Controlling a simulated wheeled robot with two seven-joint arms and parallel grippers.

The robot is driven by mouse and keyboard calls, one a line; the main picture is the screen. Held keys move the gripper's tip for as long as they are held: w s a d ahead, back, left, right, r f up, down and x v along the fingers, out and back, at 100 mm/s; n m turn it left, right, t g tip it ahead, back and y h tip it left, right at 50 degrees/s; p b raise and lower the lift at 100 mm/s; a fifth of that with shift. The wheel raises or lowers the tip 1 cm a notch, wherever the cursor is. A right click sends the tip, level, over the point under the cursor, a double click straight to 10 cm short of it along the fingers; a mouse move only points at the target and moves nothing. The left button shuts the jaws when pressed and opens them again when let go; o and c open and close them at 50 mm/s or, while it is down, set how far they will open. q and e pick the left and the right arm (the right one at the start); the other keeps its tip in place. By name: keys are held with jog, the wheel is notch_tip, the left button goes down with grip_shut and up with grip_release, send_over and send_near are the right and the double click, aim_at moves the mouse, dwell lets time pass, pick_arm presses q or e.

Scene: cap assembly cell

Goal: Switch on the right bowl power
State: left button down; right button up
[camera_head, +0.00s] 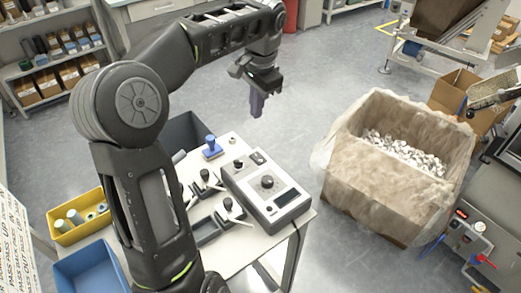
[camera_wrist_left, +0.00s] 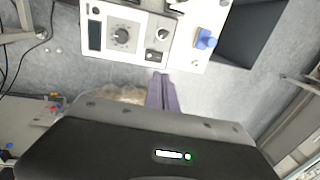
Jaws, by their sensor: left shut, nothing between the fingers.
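A grey control box (camera_head: 268,192) lies on the white table, with a large dial, a dark display, a smaller knob and a small dark switch (camera_head: 257,158) at its far end. In the left wrist view the box (camera_wrist_left: 107,50) is at the top, with the switch (camera_wrist_left: 152,56) near its lower edge. I cannot tell whether the switch is on, and no label is readable as right bowl power. My left gripper (camera_head: 257,108), with purple fingers, is shut and empty above the floor beyond the table, apart from the box. Its fingers (camera_wrist_left: 162,92) show below the box. My right gripper is not in view.
A blue-handled stamp (camera_head: 212,147) and black-handled tools (camera_head: 206,183) stand beside the box. A yellow bin (camera_head: 62,236) is at left. A large lined carton (camera_head: 365,185) of pale parts stands right of the table.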

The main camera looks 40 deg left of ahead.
pick_arm(q)
jog(key=f+b, duration=0.1)
jog(key=w+f, duration=0.1)
jog(key=shift+f+b, duration=0.35)
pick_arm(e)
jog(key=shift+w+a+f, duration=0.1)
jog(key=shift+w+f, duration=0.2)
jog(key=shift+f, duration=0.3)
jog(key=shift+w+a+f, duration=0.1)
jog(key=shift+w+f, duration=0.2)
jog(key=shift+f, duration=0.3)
pick_arm(q)
jog(key=shift+f, duration=0.1)
send_near(255, 154)
jog(key=f, duration=0.4)
jog(key=a+f, duration=0.1)
jog(key=f, duration=0.1)
jog(key=shift+f+b, duration=0.35)
jog(key=shift+f, duration=0.05)
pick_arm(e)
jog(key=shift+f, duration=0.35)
